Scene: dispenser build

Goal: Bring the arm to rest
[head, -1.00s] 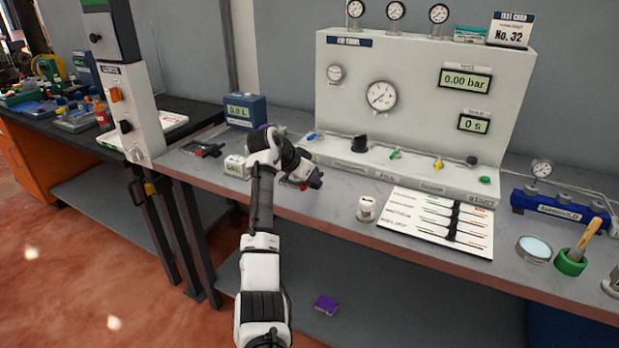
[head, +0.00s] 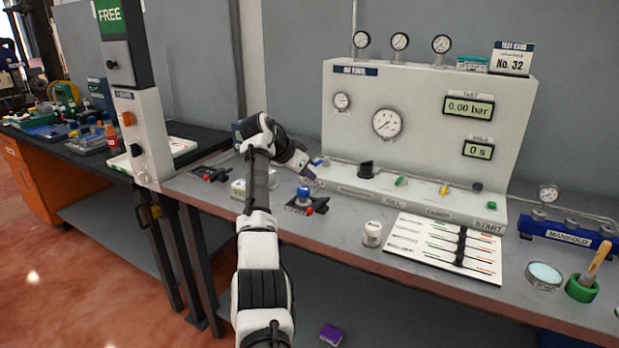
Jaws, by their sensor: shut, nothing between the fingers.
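My arm reaches up from the bottom middle of the head view over the grey bench (head: 345,240). My gripper (head: 311,178) is at the end of the arm, pointing right and down near the blue knob (head: 321,162) at the left end of the test panel's ledge. It is small and partly dark against the panel, and I see nothing held in it. Whether it touches the panel cannot be told. A dark device with a blue top and red knob (head: 306,201) sits on the bench just below the gripper.
The white test panel (head: 350,120) stands behind the gripper. A white cylinder (head: 372,234), a striped card (head: 445,247), a blue manifold (head: 567,233) and a green cup (head: 582,288) sit to the right. A post with a FREE sign (head: 110,17) stands left. A purple block (head: 331,334) lies below the bench.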

